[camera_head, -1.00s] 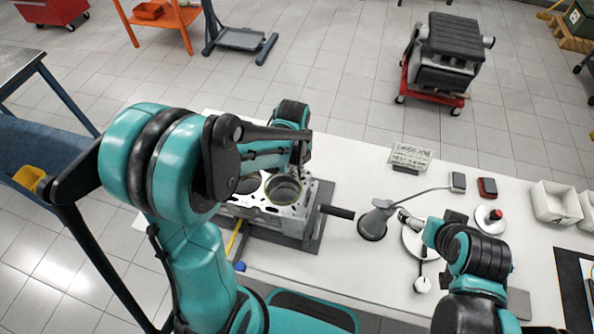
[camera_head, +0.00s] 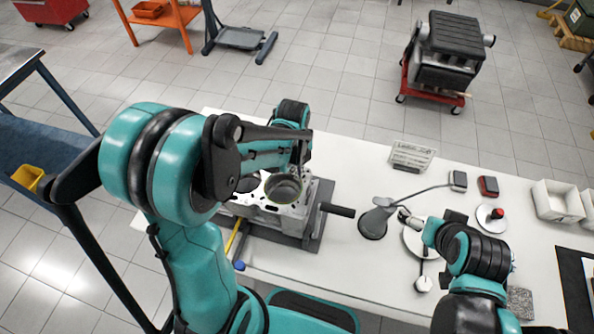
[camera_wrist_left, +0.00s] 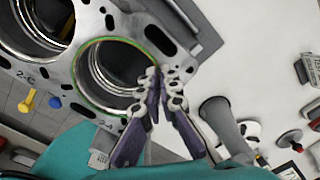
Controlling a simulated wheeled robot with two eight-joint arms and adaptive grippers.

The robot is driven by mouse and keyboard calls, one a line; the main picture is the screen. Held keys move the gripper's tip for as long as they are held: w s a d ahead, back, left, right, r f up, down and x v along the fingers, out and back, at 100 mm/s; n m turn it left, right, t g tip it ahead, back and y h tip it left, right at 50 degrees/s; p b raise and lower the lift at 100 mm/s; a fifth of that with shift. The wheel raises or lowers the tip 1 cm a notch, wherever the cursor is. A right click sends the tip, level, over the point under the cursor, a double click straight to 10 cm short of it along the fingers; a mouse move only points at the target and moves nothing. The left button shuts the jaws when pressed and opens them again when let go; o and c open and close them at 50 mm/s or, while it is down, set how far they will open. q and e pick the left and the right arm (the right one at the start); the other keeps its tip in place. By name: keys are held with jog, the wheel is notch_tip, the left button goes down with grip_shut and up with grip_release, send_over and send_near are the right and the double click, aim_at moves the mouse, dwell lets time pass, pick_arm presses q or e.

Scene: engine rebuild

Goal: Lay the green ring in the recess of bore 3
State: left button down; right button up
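The thin green ring (camera_wrist_left: 117,39) lies along the rim of a bore in the grey engine block (camera_wrist_left: 65,82) in the left wrist view. It looks level with the top face there; whether it is fully seated in the recess I cannot tell. The bore's number is not clearly readable. My left gripper (camera_wrist_left: 165,75) is at the ring's right edge, its fingertips close together; whether they pinch the ring is unclear. In the head view the left gripper (camera_head: 300,165) is above the block, largely behind my arm. My right gripper (camera_head: 405,216) is over the table's right part, small and unclear.
A black handle (camera_head: 337,210) sticks out right of the block. A grey lamp-like stand (camera_head: 374,222), a white dish (camera_head: 414,243) and a sign (camera_head: 410,157) stand farther right. White bins (camera_head: 552,202) are at the right edge.

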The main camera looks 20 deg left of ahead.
pick_arm(q)
jog(key=c, duration=1.6)
grip_release()
jog(key=shift+c, duration=0.2)
jog(key=shift+r, duration=0.2)
notch_tip(320, 180, up, 6)
jog(key=p, duration=0.4)
jog(key=shift+f, duration=0.15)
dwell(0.4)
